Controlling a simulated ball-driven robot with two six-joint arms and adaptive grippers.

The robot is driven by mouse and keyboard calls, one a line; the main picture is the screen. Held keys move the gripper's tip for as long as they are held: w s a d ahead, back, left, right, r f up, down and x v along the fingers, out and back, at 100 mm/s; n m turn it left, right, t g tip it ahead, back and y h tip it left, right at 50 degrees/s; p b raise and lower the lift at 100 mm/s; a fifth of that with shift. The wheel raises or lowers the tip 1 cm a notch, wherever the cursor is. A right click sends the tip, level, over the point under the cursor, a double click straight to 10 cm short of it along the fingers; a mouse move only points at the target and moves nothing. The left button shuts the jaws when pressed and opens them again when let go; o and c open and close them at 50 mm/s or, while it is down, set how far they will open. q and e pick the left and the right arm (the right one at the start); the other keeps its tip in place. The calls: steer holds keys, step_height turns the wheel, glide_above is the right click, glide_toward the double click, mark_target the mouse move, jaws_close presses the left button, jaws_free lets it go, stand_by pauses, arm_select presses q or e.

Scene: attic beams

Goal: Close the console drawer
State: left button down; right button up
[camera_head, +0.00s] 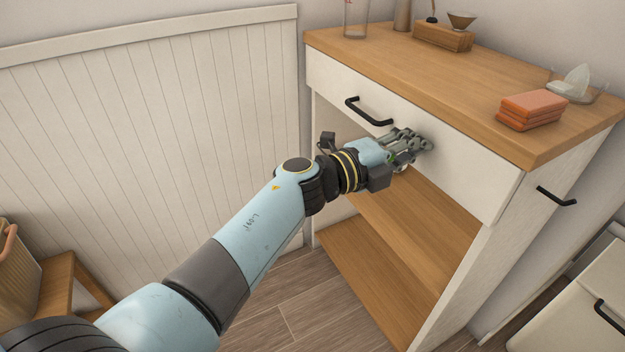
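The console (497,289) has a wooden top, open shelves and one white drawer (466,161) under the top. The drawer front looks flush or nearly flush with the console's body; I cannot tell if a small gap is left. Its black bar handle (369,112) is left of my gripper. My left gripper (424,147) is at the drawer front, right of the handle and not around it. Its fingertips are touching the front or very close to it. I cannot make out how far apart the fingers are. My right gripper is not in view.
On the console top (433,75) are orange stacked blocks (532,111), a glass dish (590,88), a wooden box (443,36) and a glass (356,18). A side bar (556,197) sticks out at right. A wooden stool (60,285) stands lower left.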

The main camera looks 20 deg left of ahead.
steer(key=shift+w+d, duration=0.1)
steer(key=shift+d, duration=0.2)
